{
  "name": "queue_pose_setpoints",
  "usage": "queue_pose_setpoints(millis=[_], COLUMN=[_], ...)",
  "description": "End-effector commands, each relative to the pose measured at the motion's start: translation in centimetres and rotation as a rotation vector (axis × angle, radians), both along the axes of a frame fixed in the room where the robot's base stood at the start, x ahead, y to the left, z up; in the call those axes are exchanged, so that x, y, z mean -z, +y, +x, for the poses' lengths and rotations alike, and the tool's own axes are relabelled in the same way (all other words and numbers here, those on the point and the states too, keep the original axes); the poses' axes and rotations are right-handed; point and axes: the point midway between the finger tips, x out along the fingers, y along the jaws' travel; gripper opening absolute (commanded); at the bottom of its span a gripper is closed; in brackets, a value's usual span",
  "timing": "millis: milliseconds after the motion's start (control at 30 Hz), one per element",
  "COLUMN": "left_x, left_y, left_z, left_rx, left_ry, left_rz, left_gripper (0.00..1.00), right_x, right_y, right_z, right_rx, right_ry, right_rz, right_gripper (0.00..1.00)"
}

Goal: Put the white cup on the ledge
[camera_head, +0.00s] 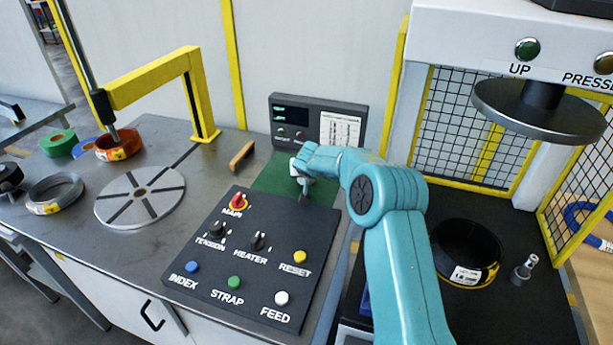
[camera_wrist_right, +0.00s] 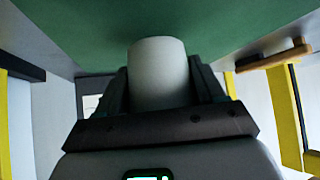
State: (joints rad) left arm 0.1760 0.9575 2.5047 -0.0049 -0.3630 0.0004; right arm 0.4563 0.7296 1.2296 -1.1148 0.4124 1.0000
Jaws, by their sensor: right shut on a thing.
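The white cup (camera_wrist_right: 158,72) shows in the right wrist view as a pale cylinder between the two dark fingers. My right gripper (camera_wrist_right: 160,95) is shut on it, close to the green mat (camera_wrist_right: 220,25). I cannot tell whether the cup touches the mat. In the head view my right gripper (camera_head: 304,192) is over the green mat (camera_head: 268,180), behind the black button panel; the cup is not clearly made out there. I cannot tell which surface is the ledge. My left gripper is not in view.
A small display box (camera_head: 318,122) stands behind the mat, and a wooden-handled tool (camera_head: 241,155) lies to its left. The button panel (camera_head: 254,262) is in front. A press (camera_head: 538,108) and a black coil (camera_head: 466,251) are at right; a slotted disc (camera_head: 140,196) is at left.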

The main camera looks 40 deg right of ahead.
Motion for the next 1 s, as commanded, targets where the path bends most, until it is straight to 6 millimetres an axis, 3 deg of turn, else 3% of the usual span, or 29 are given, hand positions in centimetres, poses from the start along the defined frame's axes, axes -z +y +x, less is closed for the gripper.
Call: queue_pose_setpoints(millis=[100, 533, 567, 633, 1000], left_x=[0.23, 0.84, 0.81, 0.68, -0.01], left_y=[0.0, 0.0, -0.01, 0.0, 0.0], left_z=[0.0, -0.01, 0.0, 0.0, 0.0], left_rx=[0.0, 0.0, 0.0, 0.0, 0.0], left_ry=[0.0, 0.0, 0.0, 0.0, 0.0], left_rz=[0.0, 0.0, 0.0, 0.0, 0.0], left_gripper=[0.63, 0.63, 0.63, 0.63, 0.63], right_x=[1.33, 1.79, 1.74, 1.63, 1.13], right_y=[0.0, -0.02, -0.01, -0.01, -0.01], right_z=[0.0, 0.01, 0.0, 0.0, -0.01], right_rx=[-0.001, 0.0, 0.001, 0.0, 0.0], right_ry=[0.0, -0.002, -0.002, -0.002, 0.0], right_rz=[0.001, 0.0, 0.001, 0.0, 0.0], right_gripper=[0.34, 0.34, 0.72, 0.94, 0.94])
